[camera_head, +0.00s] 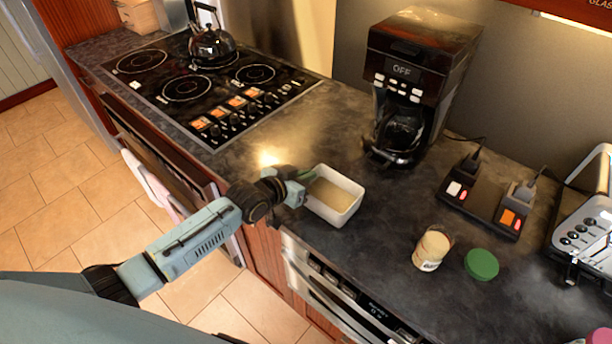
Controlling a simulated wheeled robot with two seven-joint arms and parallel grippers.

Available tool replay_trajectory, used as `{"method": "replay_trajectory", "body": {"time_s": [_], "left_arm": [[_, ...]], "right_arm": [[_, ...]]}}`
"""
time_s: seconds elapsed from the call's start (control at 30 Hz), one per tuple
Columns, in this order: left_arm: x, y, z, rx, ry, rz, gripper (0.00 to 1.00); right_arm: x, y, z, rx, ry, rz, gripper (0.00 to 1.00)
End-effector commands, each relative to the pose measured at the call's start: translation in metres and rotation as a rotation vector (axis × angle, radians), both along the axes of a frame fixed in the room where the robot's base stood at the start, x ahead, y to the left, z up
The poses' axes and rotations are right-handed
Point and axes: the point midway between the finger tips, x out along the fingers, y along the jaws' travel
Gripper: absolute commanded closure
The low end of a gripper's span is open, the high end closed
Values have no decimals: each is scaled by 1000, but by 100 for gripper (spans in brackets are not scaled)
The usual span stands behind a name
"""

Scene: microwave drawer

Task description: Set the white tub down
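The white tub (345,203) is an open rectangular container with a pale yellowish inside. It is upright, near the front edge of the dark counter (385,235), left of the middle of the counter. My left gripper (300,184) is at the tub's left wall, with one finger at the inner side and one at the outer side, and looks shut on that wall. I cannot tell whether the tub's bottom touches the counter or is slightly above it. My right gripper is not in view.
A coffee maker (415,75) stands behind the tub. A jar (431,249), a green lid (481,264), a switch strip (488,198) and a toaster (590,225) are to the right. A stove (200,90) with a kettle (211,46) is at left. Clear counter lies right of the tub.

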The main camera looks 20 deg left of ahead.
Motion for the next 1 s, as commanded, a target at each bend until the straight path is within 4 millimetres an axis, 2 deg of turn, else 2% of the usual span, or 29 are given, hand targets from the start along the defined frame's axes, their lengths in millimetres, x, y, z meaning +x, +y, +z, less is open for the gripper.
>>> {"method": "replay_trajectory", "body": {"time_s": [0.3, 0.4, 0.47, 0.5, 0.83, 1.0], "left_arm": [[0, 0, -2, -2, -2, 1, 100], [0, 0, -2, 0, 0, 0, 84], [0, 0, -2, 0, 0, 0, 77], [0, 0, -2, 0, 0, 0, 76], [-1, 0, 2, 0, 0, 0, 76], [-20, 7, 8, 0, 2, -1, 76]], "right_arm": [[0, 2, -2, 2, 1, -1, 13], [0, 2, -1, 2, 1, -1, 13], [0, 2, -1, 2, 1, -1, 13], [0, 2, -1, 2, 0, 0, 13], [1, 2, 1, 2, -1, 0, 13], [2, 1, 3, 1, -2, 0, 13]]}}
